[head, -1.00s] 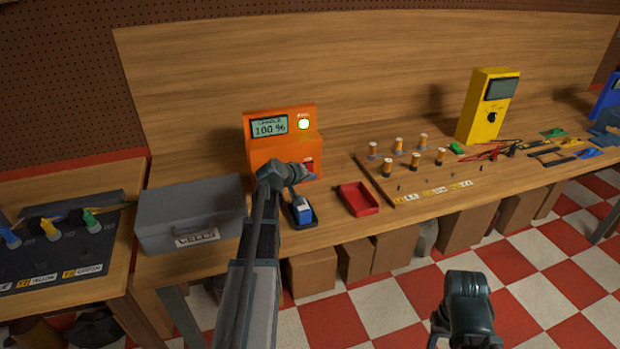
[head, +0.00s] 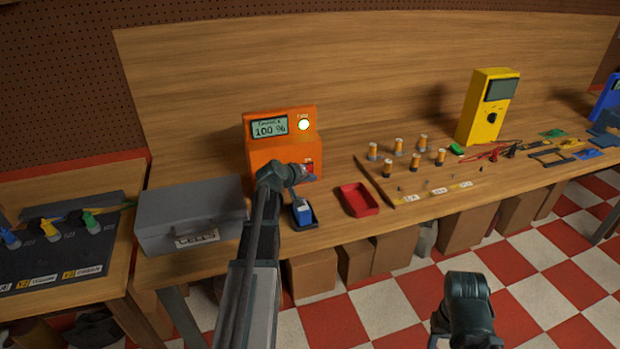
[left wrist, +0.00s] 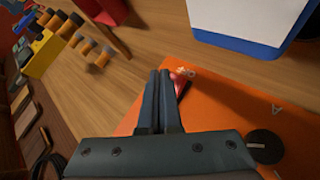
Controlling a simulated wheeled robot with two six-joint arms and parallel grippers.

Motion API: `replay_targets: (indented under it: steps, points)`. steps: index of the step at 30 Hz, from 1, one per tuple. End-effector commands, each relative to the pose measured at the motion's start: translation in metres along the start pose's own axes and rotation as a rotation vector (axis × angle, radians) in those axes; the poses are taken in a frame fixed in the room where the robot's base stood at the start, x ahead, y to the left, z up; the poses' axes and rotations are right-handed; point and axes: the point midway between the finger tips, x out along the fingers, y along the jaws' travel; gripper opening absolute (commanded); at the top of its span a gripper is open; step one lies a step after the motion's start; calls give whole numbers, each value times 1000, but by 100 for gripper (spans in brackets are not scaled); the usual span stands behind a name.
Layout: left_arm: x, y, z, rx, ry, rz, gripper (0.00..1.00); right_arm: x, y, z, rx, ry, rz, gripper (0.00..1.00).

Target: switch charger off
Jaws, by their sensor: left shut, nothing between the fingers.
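The orange charger (head: 273,152) stands on the bench, its screen (head: 269,127) reading 100 % and a round lamp (head: 304,124) lit pale yellow-white. A red switch (head: 309,166) sits low on the right of its front. In the left wrist view the red switch (left wrist: 180,84) lies right by the fingertips; I cannot tell whether they touch. My left gripper (head: 311,177) is shut and empty at the charger's front; its two fingers (left wrist: 158,75) lie together in the left wrist view. My right gripper (head: 466,290) hangs low over the floor, its fingers not clear.
A grey case (head: 192,205) stands left. Orange-topped posts (head: 398,147) and a yellow meter (head: 487,107) stand to the right.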

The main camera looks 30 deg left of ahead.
Motion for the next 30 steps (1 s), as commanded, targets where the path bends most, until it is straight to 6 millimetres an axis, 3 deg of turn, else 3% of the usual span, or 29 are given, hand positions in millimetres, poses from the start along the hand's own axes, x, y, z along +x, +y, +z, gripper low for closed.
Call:
replay_targets:
  steps: [30]
  points:
    - [6,-4,-4,0,0,0,0,4,0,0,0,0,0,50]
